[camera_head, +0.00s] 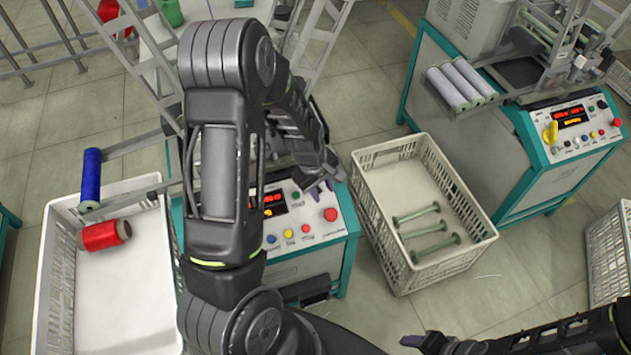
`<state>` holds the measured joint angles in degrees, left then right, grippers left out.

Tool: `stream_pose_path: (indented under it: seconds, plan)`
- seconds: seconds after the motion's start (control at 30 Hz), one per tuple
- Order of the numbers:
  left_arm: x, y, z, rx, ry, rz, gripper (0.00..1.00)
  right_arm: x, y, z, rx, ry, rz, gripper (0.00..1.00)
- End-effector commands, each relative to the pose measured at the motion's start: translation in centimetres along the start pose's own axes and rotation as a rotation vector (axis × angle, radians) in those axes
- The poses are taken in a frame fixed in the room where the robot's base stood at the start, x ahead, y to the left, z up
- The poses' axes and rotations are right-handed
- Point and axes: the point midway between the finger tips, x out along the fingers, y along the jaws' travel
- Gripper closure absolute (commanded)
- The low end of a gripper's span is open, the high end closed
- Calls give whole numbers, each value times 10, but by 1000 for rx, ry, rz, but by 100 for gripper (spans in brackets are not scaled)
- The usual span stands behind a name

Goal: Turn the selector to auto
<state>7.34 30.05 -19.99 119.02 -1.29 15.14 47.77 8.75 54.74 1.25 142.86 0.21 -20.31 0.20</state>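The near machine's control panel (318,228) is in the middle of the head view, with a red display, small coloured buttons and a red knob. My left arm crosses in front of it and hides its left part. No selector shows on the visible part of this panel. My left gripper (318,184) is over the panel's back right edge, and its finger opening is unclear. My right gripper (412,342) is low at the bottom edge, partly seen.
A white crate (375,160) with several green bobbins stands on the floor between the machines. Another white crate (55,290) is at left, near a blue spool (91,176) and a red spool (103,235). Metal frames rise behind my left arm.

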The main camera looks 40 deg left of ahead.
Motion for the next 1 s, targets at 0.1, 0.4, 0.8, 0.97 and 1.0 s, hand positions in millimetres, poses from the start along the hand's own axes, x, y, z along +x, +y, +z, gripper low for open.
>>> stream_pose_path:
  seconds: [0.1,0.4,0.8,0.97,1.0]
  plan:
    - [-31,4,-38,-153,33,5,67,-3,-1,0,1,-1,1,42]
    - [-36,3,-44,-190,36,3,67,-2,0,0,1,-1,1,42]
    - [-3,2,-44,-190,35,-1,67,-4,-1,1,1,-2,1,42]
    - [22,2,-45,-189,34,-1,67,-6,-2,1,2,-2,2,42]
    - [28,2,-45,-188,35,0,67,-6,-2,1,2,-2,2,42]
